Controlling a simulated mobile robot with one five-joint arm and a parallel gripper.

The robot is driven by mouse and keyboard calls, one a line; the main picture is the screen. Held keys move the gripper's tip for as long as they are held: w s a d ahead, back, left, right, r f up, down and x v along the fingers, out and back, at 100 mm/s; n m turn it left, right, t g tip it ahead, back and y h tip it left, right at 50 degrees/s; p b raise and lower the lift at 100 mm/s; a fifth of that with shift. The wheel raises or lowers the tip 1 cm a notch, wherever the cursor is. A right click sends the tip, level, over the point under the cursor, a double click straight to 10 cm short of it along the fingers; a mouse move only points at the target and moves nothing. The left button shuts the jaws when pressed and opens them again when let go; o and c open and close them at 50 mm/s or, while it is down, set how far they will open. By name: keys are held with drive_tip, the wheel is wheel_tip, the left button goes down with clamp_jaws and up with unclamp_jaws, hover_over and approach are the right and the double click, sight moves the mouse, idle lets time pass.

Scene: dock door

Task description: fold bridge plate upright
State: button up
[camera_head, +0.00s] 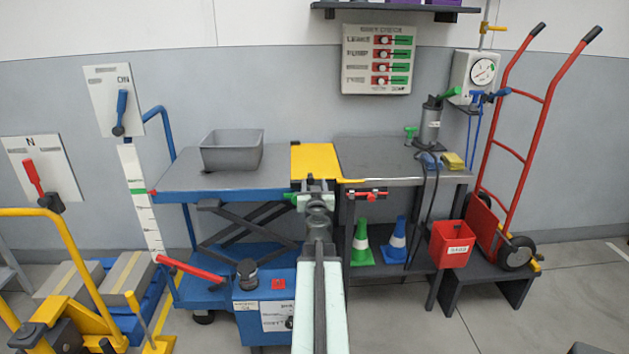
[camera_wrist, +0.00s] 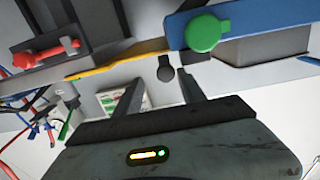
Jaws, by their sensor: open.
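The yellow bridge plate (camera_head: 315,162) lies flat across the gap between the blue lift table (camera_head: 180,180) and the grey bench (camera_head: 385,155). A thin yellow strip of the plate (camera_wrist: 120,63) shows in the wrist view. My gripper (camera_head: 317,184) is at the plate's near edge, and my arm hides part of the area below it. In the wrist view my gripper (camera_wrist: 158,78) has its two dark fingers apart. A small dark round tab (camera_wrist: 165,70) shows between the fingertips; I cannot tell whether they touch it. A green knob (camera_wrist: 203,32) is on the blue table edge beside them.
A grey bin (camera_head: 232,150) stands on the lift table. A red-handled latch (camera_head: 370,195) is on the bench front, right of my gripper. A red hand truck (camera_head: 520,150) stands at right.

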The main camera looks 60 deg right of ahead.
sight(311, 181)
drive_tip(key=x, duration=0.3)
drive_tip(key=shift+w, duration=0.55)
drive_tip(key=c, duration=1)
clamp_jaws()
drive_tip(key=shift+a, duration=0.1)
